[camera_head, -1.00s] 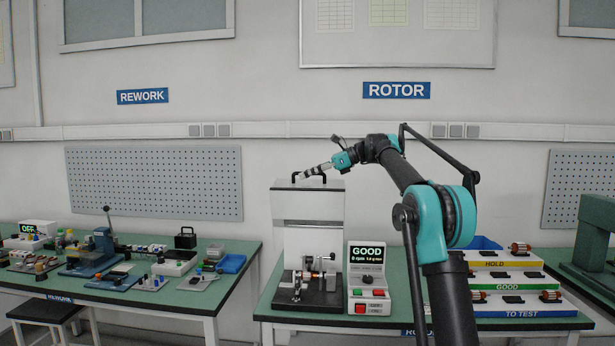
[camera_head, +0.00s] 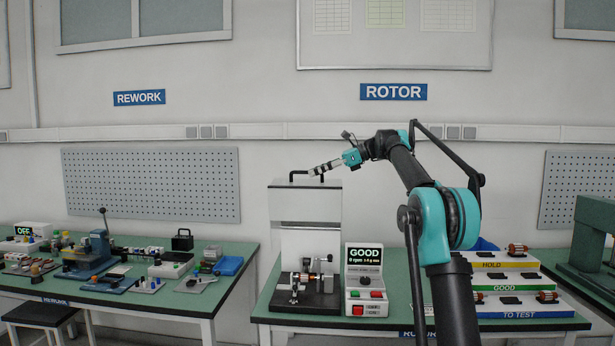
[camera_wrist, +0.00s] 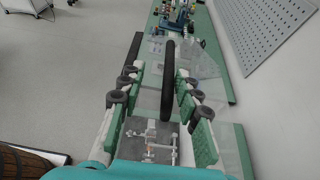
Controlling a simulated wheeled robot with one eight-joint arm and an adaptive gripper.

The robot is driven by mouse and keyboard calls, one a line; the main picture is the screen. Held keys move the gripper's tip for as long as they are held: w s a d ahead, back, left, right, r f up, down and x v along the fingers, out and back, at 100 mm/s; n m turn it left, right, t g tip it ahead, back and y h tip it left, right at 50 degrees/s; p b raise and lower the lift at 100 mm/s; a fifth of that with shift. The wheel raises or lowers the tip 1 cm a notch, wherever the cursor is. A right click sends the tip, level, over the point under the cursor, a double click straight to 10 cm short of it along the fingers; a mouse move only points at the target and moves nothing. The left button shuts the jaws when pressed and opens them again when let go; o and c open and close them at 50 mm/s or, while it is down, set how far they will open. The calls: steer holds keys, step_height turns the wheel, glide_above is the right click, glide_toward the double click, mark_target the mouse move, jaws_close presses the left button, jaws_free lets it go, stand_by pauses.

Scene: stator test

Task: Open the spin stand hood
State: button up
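The spin stand (camera_head: 322,300) is on the green bench below the ROTOR sign, with a copper-coloured rotor (camera_head: 306,278) low at its front. Its hood (camera_head: 305,203) shows as a pale, partly see-through box at the top, above the rotor; I cannot tell how far it is raised. A black bar handle (camera_head: 293,177) stands on the hood's top. My gripper (camera_head: 312,171) is at the handle's right end. In the wrist view the handle (camera_wrist: 168,80) runs between the spread fingers of my gripper (camera_wrist: 156,72), with gaps on both sides.
A control box (camera_head: 366,290) with a GOOD screen stands right of the stand. Farther right are the stepped HOLD, GOOD and TO TEST racks (camera_head: 505,285). The rework bench (camera_head: 225,285) is at the left, across a floor gap. A wall rail (camera_head: 270,131) runs behind.

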mark_target(337, 184)
steer(key=v, duration=0.7)
steer(key=shift+d, duration=0.15)
